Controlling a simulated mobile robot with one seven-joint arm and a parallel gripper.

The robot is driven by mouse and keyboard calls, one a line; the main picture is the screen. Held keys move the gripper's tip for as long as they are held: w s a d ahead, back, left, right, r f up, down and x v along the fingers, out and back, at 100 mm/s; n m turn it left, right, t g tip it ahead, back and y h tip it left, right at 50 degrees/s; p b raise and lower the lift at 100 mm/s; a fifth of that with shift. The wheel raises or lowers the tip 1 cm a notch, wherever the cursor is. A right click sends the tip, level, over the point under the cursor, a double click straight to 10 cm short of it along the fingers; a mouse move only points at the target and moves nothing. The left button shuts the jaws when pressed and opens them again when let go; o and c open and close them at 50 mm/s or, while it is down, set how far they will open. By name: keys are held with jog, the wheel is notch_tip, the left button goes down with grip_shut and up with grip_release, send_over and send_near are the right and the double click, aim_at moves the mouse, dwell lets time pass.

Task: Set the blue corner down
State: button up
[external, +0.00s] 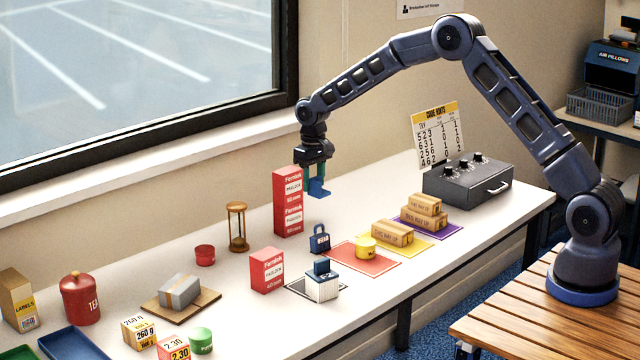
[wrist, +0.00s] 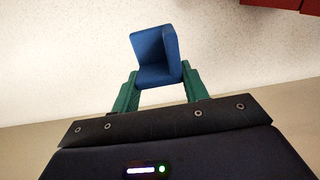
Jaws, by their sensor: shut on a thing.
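The blue corner (external: 319,188) is a small L-shaped piece held by my gripper (external: 315,180), above the far side of the white table, just right of the tall red boxes. In the wrist view the blue corner (wrist: 160,58) sits between the green fingertips of my gripper (wrist: 160,85), which are shut on it. Its two upright walls and its floor show. White tabletop lies behind it in that view. I cannot tell exactly how high it hangs, but it appears apart from the table.
A stack of red boxes (external: 287,203) stands close left of my gripper. A blue padlock (external: 319,239), a red mat (external: 350,262) and an hourglass (external: 238,228) are nearby. Brown cartons (external: 393,233) and a dark control box (external: 467,180) are to the right. The tabletop (external: 355,205) right of the stack is clear.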

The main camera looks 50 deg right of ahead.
aim_at(313, 194)
jog(key=shift+f, duration=2.35)
jog(key=shift+f, duration=0.1)
jog(key=o, duration=0.9)
jog(key=shift+o, duration=0.2)
